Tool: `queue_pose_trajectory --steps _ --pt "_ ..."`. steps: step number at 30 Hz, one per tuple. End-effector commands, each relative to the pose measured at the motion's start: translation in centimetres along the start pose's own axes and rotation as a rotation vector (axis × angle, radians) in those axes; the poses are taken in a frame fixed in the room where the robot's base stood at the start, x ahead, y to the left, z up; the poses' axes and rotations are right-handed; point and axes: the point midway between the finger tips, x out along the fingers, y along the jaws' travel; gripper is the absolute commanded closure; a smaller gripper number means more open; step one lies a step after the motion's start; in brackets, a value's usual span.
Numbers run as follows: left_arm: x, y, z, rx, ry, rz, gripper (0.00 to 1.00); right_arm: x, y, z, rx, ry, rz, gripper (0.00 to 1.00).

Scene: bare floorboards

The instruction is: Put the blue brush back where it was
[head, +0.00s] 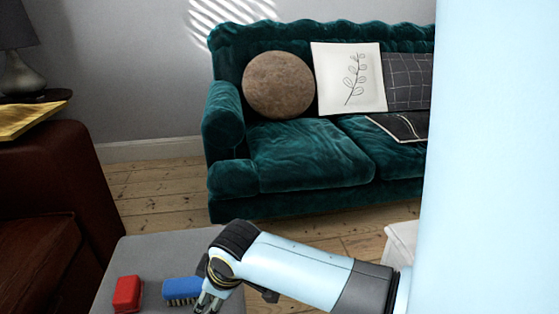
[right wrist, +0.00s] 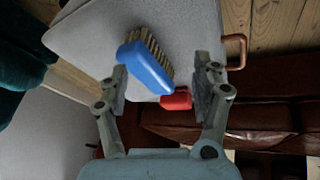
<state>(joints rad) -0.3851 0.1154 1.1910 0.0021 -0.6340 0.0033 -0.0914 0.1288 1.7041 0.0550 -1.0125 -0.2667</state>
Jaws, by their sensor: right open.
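The blue brush (head: 182,290) lies on a grey surface (head: 165,252), with pale bristles along one side. It also shows in the right wrist view (right wrist: 146,66), between the open fingers and beyond their tips. My right gripper (head: 208,300) is at the brush's right end in the head view. Its two fingers (right wrist: 160,85) are spread apart and hold nothing. In the head view the gripper covers part of the brush's right end. I cannot tell whether the fingers touch it. My left gripper is not in view.
A red object (head: 127,294) lies left of the brush; in the right wrist view it is near the right finger (right wrist: 176,100). A brown leather seat (head: 50,200) stands at the left, a green sofa (head: 300,160) behind. A copper-coloured handle (right wrist: 236,50) sits at the grey surface's edge.

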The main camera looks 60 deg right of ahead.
Motion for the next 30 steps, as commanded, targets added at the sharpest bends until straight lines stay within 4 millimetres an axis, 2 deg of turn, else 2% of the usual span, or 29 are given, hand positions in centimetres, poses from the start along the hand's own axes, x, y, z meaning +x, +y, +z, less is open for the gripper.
queue_pose_trajectory --steps 1,5,8,9,11,12,15,18,20,30 --pt "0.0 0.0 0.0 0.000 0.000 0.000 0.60 1.0 -0.8 2.7 0.019 -0.034 -0.007 0.34" --pt "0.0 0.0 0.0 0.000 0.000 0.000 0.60 3.3 -2.6 9.7 0.070 -0.121 -0.020 0.34" --pt "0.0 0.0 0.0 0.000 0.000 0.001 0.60 4.5 -4.4 16.4 0.113 -0.202 -0.028 0.34" --pt "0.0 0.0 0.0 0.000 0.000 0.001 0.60 4.8 -5.2 19.5 0.130 -0.238 -0.032 0.34" --pt "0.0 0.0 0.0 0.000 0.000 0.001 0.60 5.0 -6.5 24.1 0.157 -0.290 -0.035 0.34" --pt "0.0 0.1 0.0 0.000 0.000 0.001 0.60 4.8 -7.3 27.0 0.174 -0.322 -0.037 0.34" --pt "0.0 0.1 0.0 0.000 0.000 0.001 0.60 4.3 -8.8 32.6 0.206 -0.383 -0.037 0.34" --pt "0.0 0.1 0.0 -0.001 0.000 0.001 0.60 3.8 -9.6 35.5 0.222 -0.414 -0.037 0.34" --pt "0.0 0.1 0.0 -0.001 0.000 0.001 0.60 3.6 -9.8 36.4 0.228 -0.424 -0.037 0.34" --pt "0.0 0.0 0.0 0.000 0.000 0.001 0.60 3.6 -9.9 36.5 0.229 -0.426 -0.037 0.34"
